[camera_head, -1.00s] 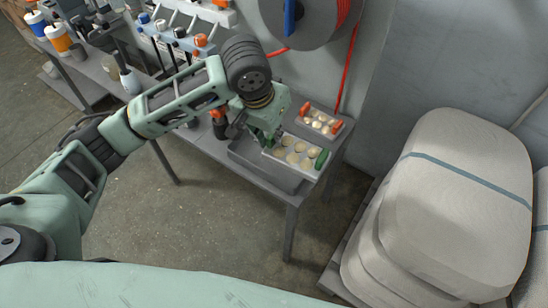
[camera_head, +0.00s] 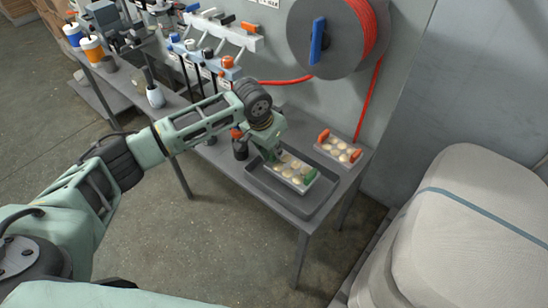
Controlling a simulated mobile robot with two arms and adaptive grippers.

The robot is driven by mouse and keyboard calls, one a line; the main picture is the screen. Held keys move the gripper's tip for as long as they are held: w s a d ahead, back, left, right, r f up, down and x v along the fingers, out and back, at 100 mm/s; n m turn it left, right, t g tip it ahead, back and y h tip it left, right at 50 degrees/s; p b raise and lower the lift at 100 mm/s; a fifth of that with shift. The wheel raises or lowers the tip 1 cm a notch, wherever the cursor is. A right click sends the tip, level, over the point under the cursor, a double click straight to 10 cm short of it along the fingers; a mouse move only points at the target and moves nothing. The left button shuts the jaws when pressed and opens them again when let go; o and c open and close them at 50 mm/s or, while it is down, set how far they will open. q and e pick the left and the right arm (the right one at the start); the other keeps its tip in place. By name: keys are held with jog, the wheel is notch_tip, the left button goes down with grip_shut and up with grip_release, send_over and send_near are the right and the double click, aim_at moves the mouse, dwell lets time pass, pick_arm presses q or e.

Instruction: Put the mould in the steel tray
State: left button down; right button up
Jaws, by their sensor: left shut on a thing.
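The mould with green handles (camera_head: 291,173) is a pale plate with several round cream-coloured hollows. My left gripper (camera_head: 274,152) is shut on its left end, and the fingers hide that handle. The mould lies within the outline of the grey steel tray (camera_head: 277,205) on the bench. I cannot tell whether it touches the tray floor or hangs just above it. A second mould with orange handles (camera_head: 339,150) sits on the bench behind the tray, apart from it. My right gripper is not in view.
The grey bench (camera_head: 310,231) has a little free top right of the tray. A dark bottle with an orange top (camera_head: 239,145) stands left of the tray. A hose reel (camera_head: 331,30) hangs on the wall behind. Pale stacked sacks (camera_head: 470,225) stand at right.

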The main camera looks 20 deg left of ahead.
aim_at(274, 158)
pick_arm(q)
jog(key=shift+d+f, duration=0.1)
jog(key=shift+f, duration=1.65)
jog(key=c, duration=2.2)
grip_release()
jog(key=shift+s+f, duration=0.1)
jog(key=shift+f, duration=0.1)
jog(key=o, duration=0.4)
jog(key=shift+o, duration=0.2)
jog(key=shift+r, duration=0.1)
jog(key=v, duration=1.2)
jog(key=shift+r, duration=0.1)
